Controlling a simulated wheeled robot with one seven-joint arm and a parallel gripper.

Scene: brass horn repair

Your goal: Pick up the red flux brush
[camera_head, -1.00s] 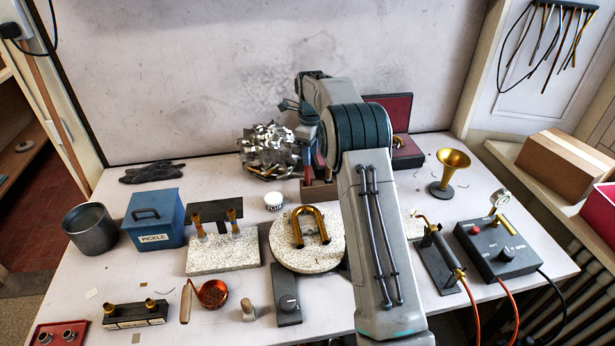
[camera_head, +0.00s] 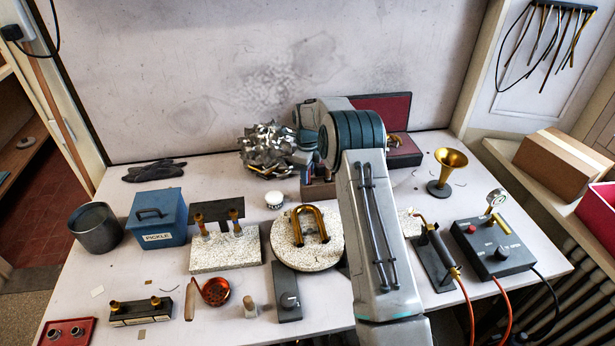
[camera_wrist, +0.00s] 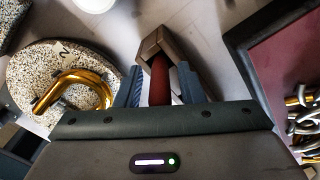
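The red flux brush (camera_wrist: 159,80) shows in the wrist view as a red handle at a brown wooden holder (camera_wrist: 154,45). My gripper (camera_wrist: 160,84) has one finger on each side of the handle, with what looks like a narrow gap on both sides, so it is open around it. The brush's lower end is hidden. In the head view, the wooden holder (camera_head: 318,191) shows partly below my wrist, behind the round stone plate.
A red-lined case (camera_head: 402,150) stands to the right of the holder, also close in the wrist view (camera_wrist: 292,60). A silvery scrap pile (camera_head: 268,150) is left. A round speckled plate (camera_head: 290,262) with a brass U-bend (camera_head: 297,228) lies in front. A white jar (camera_head: 274,200) is near.

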